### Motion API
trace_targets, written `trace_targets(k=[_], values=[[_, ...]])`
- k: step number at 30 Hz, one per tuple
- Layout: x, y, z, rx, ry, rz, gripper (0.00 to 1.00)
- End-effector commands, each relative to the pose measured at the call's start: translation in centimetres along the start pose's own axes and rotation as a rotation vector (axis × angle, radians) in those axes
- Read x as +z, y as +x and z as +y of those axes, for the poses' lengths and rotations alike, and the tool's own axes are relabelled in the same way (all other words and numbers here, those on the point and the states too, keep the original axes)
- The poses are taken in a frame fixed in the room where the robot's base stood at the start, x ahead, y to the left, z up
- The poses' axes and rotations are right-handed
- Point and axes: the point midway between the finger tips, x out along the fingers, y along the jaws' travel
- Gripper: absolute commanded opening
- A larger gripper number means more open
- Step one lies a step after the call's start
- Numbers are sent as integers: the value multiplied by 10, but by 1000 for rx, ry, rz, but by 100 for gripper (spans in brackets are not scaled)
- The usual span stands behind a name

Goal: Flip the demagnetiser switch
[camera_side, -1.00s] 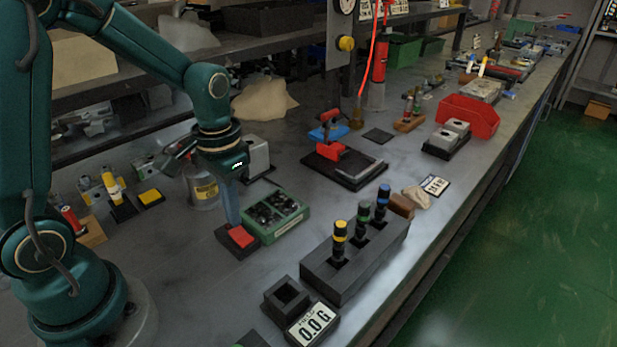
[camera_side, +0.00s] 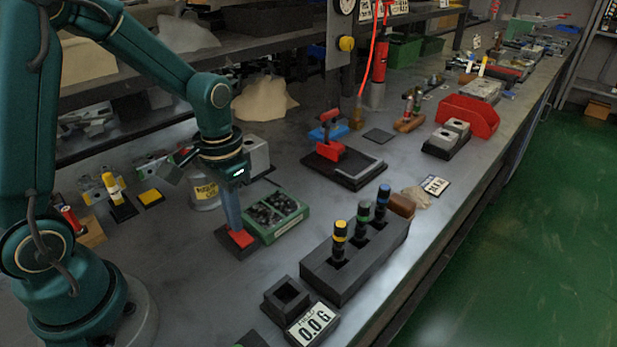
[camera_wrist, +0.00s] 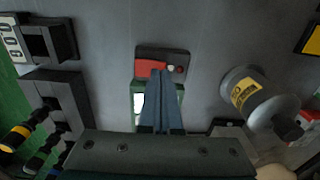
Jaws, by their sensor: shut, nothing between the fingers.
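The switch is a red rocker (camera_side: 242,239) on a small dark box (camera_side: 233,250), on the bench at the near end of a green tray. In the wrist view the red rocker (camera_wrist: 147,67) shows at the left of the box top, with a small red dot and a pale dot at its right. My gripper (camera_side: 234,229) is shut and empty, pointing down at the box. Its blue-grey fingertips (camera_wrist: 160,74) cover part of the rocker. I cannot tell whether they touch it.
The green tray (camera_side: 262,234) of dark parts adjoins the box. A black block (camera_side: 325,272) with several capped tools stands to the right, near a display (camera_side: 312,325) reading 0.0 G. Bare bench lies in front of the box.

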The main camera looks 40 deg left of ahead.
Motion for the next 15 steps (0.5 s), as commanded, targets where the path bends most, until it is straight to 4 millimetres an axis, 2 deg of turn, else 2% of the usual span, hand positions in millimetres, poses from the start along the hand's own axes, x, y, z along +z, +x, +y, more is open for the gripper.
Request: trace_targets(k=[15], values=[[0,7,0,0,0,-1,0]])
